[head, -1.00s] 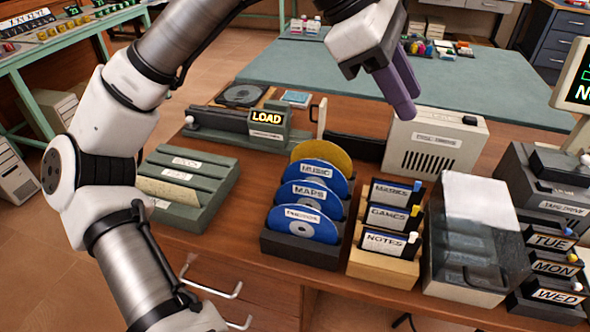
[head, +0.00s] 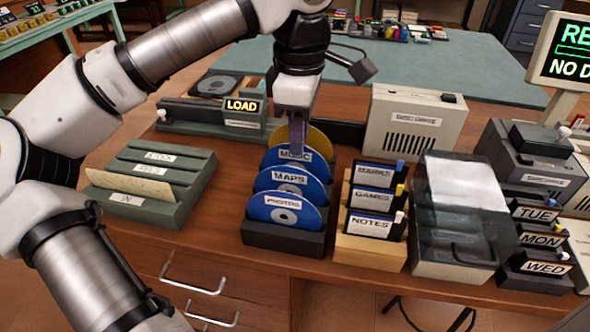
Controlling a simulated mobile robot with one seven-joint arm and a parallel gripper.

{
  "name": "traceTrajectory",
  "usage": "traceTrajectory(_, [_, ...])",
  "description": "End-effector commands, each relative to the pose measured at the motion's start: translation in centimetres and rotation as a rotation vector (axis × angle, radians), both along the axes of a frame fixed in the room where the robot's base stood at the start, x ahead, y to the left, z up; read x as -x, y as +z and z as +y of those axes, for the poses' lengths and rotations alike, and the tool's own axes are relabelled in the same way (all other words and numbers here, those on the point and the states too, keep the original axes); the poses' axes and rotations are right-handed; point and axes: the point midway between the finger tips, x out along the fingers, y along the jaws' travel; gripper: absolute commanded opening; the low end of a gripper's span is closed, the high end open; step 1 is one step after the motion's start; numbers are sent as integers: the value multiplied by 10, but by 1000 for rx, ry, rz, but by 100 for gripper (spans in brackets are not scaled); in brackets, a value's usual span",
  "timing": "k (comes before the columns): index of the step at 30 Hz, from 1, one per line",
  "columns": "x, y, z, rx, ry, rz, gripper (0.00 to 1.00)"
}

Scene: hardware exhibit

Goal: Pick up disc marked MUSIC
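The blue disc marked MUSIC (head: 281,159) stands upright in a dark rack (head: 277,238), behind the blue discs marked MAPS (head: 274,180) and PHOTOS (head: 271,207). A gold disc (head: 318,141) stands behind it at the back of the rack. My gripper (head: 297,147) points down from above at the MUSIC disc, its purple fingers overlapping the disc's upper right part and label in the head view. The fingers are seen nearly edge-on, so I cannot tell whether they are apart, or whether they touch the disc.
A wooden rack of cartridges (head: 367,249) and a clear-lidded box (head: 450,262) stand right of the disc rack. A green tray (head: 150,204) is at left. The LOAD device (head: 225,123) and a disc drive (head: 413,130) stand behind. Bare wood shows around the disc rack.

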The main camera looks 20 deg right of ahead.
Motion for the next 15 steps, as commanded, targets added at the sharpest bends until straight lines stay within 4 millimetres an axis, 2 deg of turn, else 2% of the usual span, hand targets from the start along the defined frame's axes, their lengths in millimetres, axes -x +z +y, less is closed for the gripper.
traceTrajectory(5, [0,-13,1,0,-1,1,28])
traceTrajectory(12, [-2,-48,3,0,0,2,28])
traceTrajectory(15, [-2,-52,3,1,1,0,28])
